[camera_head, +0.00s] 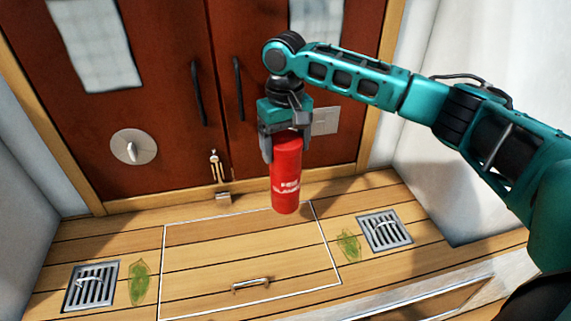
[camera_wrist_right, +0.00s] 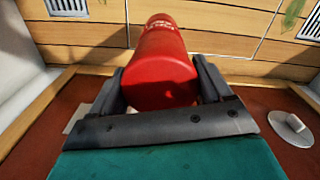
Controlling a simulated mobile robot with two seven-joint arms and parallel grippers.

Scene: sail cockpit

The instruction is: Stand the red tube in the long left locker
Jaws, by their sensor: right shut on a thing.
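The red tube (camera_head: 286,185) hangs upright in my right gripper (camera_head: 284,145), which is shut on its upper end. It has pale lettering near its lower end. In the head view the tube appears in front of the dark red doors and over the far right part of the panel outlined in the planks. In the right wrist view the tube (camera_wrist_right: 160,65) sits between the two fingers (camera_wrist_right: 160,88). I see no open locker. My left gripper is not in view.
The outlined panel (camera_head: 205,240) has a handle (camera_head: 250,285) at its near side. Metal grates (camera_head: 92,286) (camera_head: 385,231) and green leaves (camera_head: 139,282) (camera_head: 348,244) lie on either side. Dark red doors (camera_head: 170,90) with black handles stand behind. A white wall (camera_head: 450,150) rises at right.

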